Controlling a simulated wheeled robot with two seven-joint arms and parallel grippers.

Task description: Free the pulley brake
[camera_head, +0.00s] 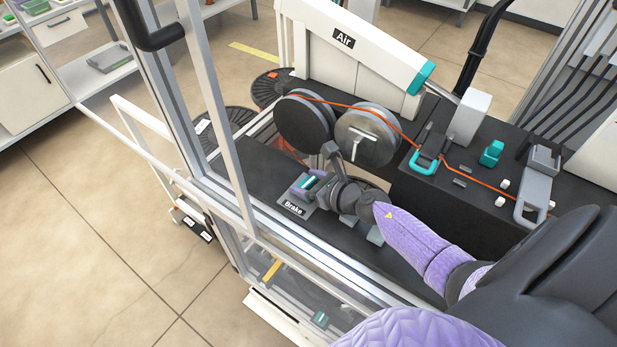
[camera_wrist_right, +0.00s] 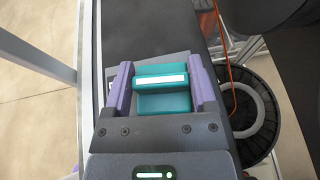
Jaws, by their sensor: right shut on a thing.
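The brake (camera_head: 309,183) is a teal block with a white stripe on a grey plate, beside a "Brake" label (camera_head: 293,208) on the black bench. It also shows in the right wrist view (camera_wrist_right: 163,102). My right gripper (camera_head: 318,178) reaches it from the right. In the wrist view its two purple fingers (camera_wrist_right: 162,84) stand on either side of the teal block, shut on it. Two grey pulley discs, the left one (camera_head: 303,125) and the right one (camera_head: 357,150), stand just behind, with an orange wire (camera_head: 400,130) running over them. My left gripper is not in view.
A glass door frame (camera_head: 215,110) with a black handle (camera_head: 150,30) stands at the left. A white "Air" panel (camera_head: 365,55) rises behind the pulleys. A raised black block (camera_head: 460,205) with clamps lies right of the gripper. A wire spool (camera_wrist_right: 262,110) sits low beyond the bench.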

